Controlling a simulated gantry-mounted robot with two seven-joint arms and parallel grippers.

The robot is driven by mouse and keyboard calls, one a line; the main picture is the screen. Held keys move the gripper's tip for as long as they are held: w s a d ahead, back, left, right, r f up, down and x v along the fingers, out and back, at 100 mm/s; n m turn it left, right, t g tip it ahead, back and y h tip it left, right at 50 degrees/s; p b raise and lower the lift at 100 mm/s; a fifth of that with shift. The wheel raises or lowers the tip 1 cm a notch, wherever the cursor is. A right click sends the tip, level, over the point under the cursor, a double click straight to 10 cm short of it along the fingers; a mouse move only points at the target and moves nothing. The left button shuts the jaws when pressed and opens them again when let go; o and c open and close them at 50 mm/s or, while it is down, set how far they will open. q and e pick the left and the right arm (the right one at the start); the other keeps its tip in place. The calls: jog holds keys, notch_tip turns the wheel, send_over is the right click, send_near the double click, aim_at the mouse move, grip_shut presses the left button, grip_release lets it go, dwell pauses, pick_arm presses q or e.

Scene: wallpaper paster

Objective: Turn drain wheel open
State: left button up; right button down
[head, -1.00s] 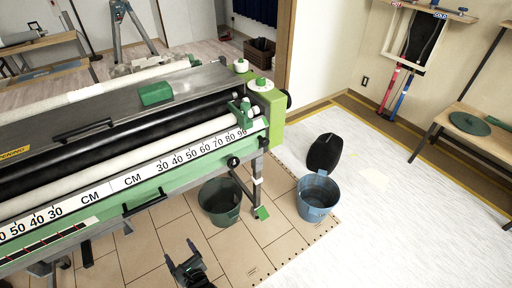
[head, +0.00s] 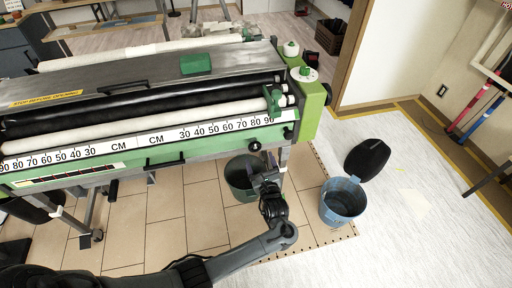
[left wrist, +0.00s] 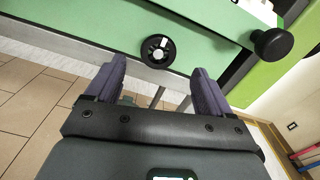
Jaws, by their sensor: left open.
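The drain wheel, a small round black wheel with a pale centre, sits on the green side panel of the pasting machine. It shows in the left wrist view (left wrist: 158,51) and in the head view (head: 254,146). My left gripper (head: 265,172) is just below it in the head view. In the left wrist view the left gripper (left wrist: 159,68) is open and empty, with its two fingers apart and the wheel between and beyond the tips. I cannot tell the exact gap to the wheel. My right gripper is not in view.
A dark green bucket (head: 238,180) stands below the machine, partly behind my left gripper. A blue bucket (head: 341,203) stands to its right, beside a black lid-like object (head: 366,158). A black knob (left wrist: 272,43) juts out right of the wheel.

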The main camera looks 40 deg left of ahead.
aim_at(255, 148)
pick_arm(q)
jog(key=b+x, duration=0.2)
jog(key=x, duration=0.5)
jog(key=shift+w+a+f, duration=0.1)
jog(key=shift+a, duration=0.05)
jog(key=shift+w+a+b, duration=0.15)
jog(key=shift+a+b, duration=0.15)
jog(key=shift+a, duration=0.05)
jog(key=c, duration=1)
